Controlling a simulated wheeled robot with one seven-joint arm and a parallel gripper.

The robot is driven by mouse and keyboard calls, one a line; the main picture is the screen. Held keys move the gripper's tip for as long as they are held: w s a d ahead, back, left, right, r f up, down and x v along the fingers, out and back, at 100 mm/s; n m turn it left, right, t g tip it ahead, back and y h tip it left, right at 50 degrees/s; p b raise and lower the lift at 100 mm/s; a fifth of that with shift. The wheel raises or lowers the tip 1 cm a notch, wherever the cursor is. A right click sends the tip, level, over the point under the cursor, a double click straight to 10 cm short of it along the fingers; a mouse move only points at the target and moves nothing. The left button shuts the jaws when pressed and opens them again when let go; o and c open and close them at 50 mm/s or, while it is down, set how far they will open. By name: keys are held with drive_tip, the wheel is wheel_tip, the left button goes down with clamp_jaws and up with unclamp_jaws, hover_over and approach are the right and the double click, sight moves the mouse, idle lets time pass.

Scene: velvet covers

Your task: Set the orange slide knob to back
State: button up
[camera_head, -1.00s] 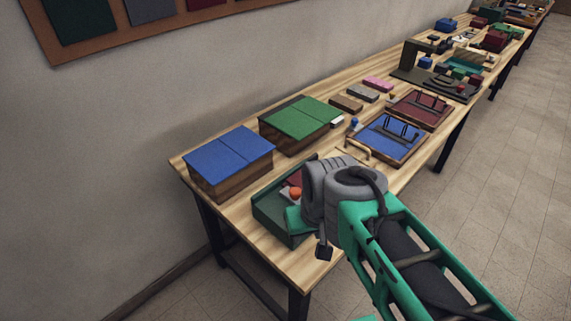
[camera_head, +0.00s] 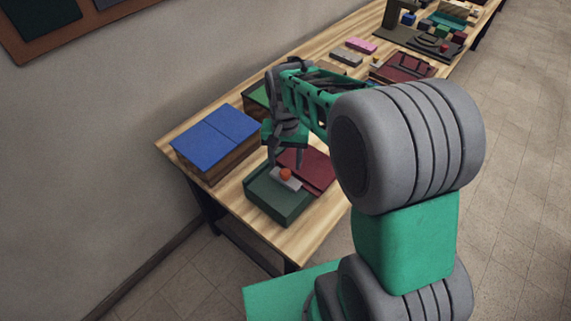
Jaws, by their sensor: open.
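The orange slide knob (camera_head: 286,174) is a small round ball on a light grey strip (camera_head: 284,180). The strip is on a dark green box (camera_head: 278,204) at the near end of the table. My gripper (camera_head: 285,159) points down close behind the knob, its dark fingers apart and seemingly empty. I cannot tell whether a finger touches the knob. The strip's far end is partly hidden by the gripper.
A blue-lidded wooden box (camera_head: 216,138) stands left of my gripper. A dark red panel (camera_head: 312,168) lies right of the knob. My arm hides much of the table's middle. Bare wood (camera_head: 306,234) shows at the near edge.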

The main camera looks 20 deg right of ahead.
sight(286, 172)
drive_tip(key=shift+f, duration=2)
clamp_jaws()
